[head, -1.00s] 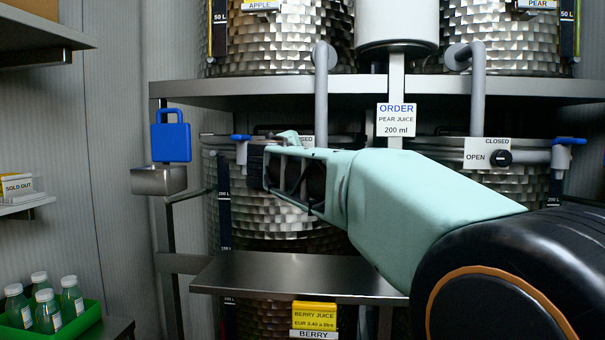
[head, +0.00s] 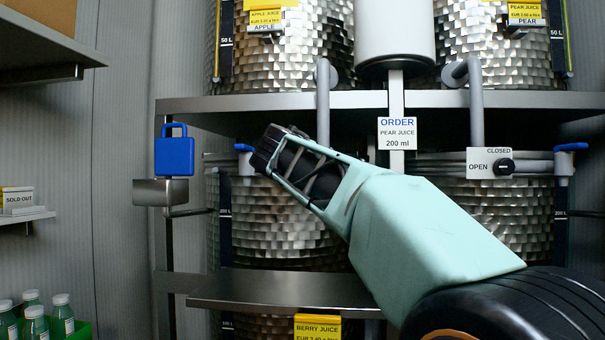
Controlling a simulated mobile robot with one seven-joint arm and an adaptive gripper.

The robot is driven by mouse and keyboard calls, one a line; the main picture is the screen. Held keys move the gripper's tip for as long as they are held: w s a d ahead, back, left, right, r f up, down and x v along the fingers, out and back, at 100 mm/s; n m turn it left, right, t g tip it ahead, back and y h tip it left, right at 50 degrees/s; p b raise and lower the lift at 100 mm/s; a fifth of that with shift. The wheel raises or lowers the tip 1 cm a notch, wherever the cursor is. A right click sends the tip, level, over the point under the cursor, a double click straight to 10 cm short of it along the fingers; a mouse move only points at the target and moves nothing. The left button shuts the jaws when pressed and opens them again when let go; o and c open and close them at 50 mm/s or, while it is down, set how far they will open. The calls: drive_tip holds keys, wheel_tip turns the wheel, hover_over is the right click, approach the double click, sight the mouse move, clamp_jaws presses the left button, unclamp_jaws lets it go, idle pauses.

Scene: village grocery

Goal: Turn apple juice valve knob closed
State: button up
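The apple juice tank (head: 290,50) is the silver textured one at the upper left of the head view, with a yellow and white label (head: 265,17). Its grey outlet pipe (head: 323,105) runs down behind my gripper. The apple valve's plate and knob are hidden behind my gripper and arm, so the knob's position cannot be seen. My gripper (head: 266,150) points up and left in front of the pipe's lower end. Its fingertips look dark and bunched, and I cannot tell whether they are open or touching anything.
The pear valve knob (head: 504,166) sits on a plate marked OPEN and CLOSED at the right. An order sign (head: 397,133) hangs in the middle. A metal shelf (head: 240,287) crosses below my arm. A blue padlock-shaped object (head: 174,153) and green-tray bottles (head: 35,325) are at the left.

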drive_tip(key=shift+m, duration=0.3)
drive_tip(key=o, duration=1.2)
drive_tip(key=shift+c, duration=0.2)
drive_tip(key=s, duration=0.7)
drive_tip(key=shift+s+a+r, duration=0.15)
drive_tip(key=shift+s, duration=0.1)
